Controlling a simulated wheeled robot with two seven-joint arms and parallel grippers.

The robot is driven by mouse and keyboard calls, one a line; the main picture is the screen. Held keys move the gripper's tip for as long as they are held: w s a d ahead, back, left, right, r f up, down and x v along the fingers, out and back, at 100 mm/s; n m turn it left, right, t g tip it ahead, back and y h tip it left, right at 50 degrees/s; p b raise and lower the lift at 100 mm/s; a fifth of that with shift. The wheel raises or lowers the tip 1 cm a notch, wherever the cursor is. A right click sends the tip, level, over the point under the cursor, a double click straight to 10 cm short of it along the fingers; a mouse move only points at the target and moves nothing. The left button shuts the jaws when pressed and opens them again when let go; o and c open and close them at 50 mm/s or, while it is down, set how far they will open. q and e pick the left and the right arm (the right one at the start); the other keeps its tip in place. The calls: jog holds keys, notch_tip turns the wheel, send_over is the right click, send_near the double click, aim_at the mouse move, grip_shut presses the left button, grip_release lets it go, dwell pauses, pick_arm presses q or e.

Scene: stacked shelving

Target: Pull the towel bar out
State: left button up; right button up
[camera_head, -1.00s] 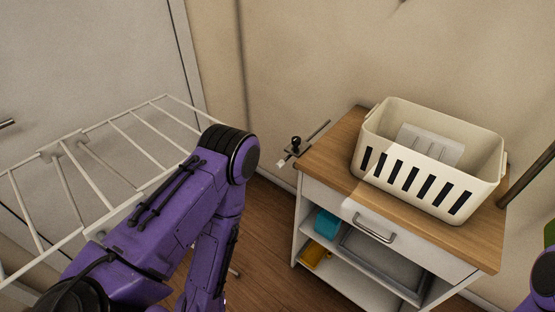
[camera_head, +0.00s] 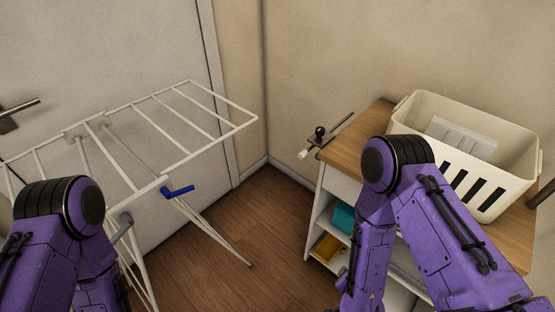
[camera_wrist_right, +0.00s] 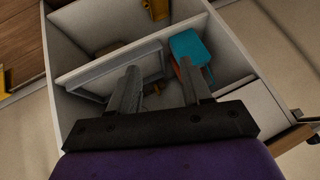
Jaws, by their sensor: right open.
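What looks like the towel bar (camera_head: 344,122) is a thin dark metal rod at the left side of the wood-topped cabinet, with a black knob (camera_head: 320,132) and a white end piece (camera_head: 303,155). My right arm stands in front of the cabinet in the head view, its gripper hidden there. In the right wrist view my right gripper (camera_wrist_right: 160,87) is open and empty, its fingers pointing toward the cabinet's shelf compartments. It is apart from the bar; the exact distance cannot be told. My left arm is at the lower left of the head view; its gripper is out of sight.
A cream basket (camera_head: 467,110) stands on the wooden cabinet top (camera_head: 352,150). A blue box (camera_head: 343,217) and a yellow item (camera_head: 326,248) sit on its shelves. A white drying rack (camera_head: 205,125) with a blue part stands at left before a door. Floor between is clear.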

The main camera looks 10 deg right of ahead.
jog(key=w+a+m+t+b, duration=0.1)
jog(key=w+a+m+t, duration=0.15)
jog(key=w, duration=0.35)
jog(key=w+a+m+t+b, duration=0.2)
jog(key=w+a+m, duration=0.1)
jog(key=w, duration=0.4)
jog(key=m+h+b, duration=0.7)
jog(key=m+h, duration=0.4)
jog(key=m, duration=2.2)
send_near(299, 156)
jog(key=x, duration=0.2)
jog(key=shift+n+g, duration=0.25)
jog(key=shift+n, duration=0.1)
jog(key=x, duration=0.2)
jog(key=p+x, duration=0.1)
jog(key=x, duration=0.5)
jog(key=shift+w+f, duration=0.1)
jog(key=shift+f, duration=0.2)
jog(key=shift+w+d, duration=0.35)
jog(key=shift+d, duration=0.05)
grip_shut()
pick_arm(q)
notch_tip(299, 156, down, 11)
pick_arm(e)
jog(key=shift+f, duration=0.1)
